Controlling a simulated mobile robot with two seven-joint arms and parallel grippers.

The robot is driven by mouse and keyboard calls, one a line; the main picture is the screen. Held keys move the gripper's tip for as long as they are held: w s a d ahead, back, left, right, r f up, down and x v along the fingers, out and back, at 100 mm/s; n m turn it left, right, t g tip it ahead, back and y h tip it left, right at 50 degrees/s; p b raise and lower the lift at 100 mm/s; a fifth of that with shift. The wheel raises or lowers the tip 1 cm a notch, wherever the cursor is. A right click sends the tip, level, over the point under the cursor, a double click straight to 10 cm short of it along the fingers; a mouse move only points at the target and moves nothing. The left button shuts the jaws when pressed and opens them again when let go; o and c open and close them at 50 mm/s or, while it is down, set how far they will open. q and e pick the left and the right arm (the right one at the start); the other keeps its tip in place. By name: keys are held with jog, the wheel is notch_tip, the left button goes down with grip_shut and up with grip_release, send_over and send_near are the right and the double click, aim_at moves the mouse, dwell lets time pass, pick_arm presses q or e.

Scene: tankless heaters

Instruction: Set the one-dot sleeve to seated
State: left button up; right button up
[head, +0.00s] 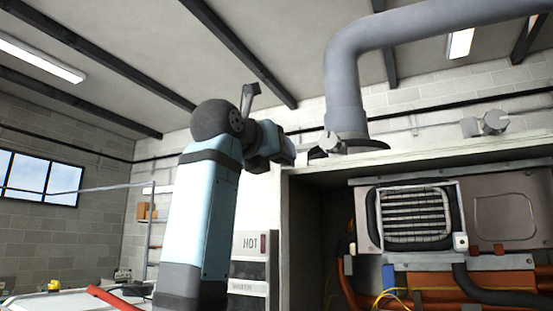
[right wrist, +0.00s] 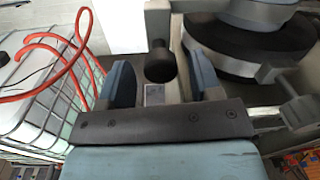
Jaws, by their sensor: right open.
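A grey duct (head: 345,85) comes down to the cabinet top and ends in a dark round collar (head: 362,144) with a small lever (head: 330,141) on its left. This may be the sleeve, but I see no dot marks. The right wrist view shows a dark round flange (right wrist: 255,48) on the right. My right gripper (head: 296,148) is up at the collar's left side. In the right wrist view it is open (right wrist: 160,78), with a dark knob (right wrist: 160,62) showing between its fingers. I cannot tell whether they touch it. My left gripper is not in view.
The white cabinet (head: 300,240) stands open below the duct, with a grille (head: 415,215) and orange pipes inside. Another grey fitting (head: 490,123) sits on its top at right. A caged white tank (right wrist: 35,95) and red hose (right wrist: 75,60) are left of the gripper.

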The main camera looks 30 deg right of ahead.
jog(key=b+v, duration=0.3)
jog(key=v, duration=1)
jog(key=shift+w+d+f, duration=0.1)
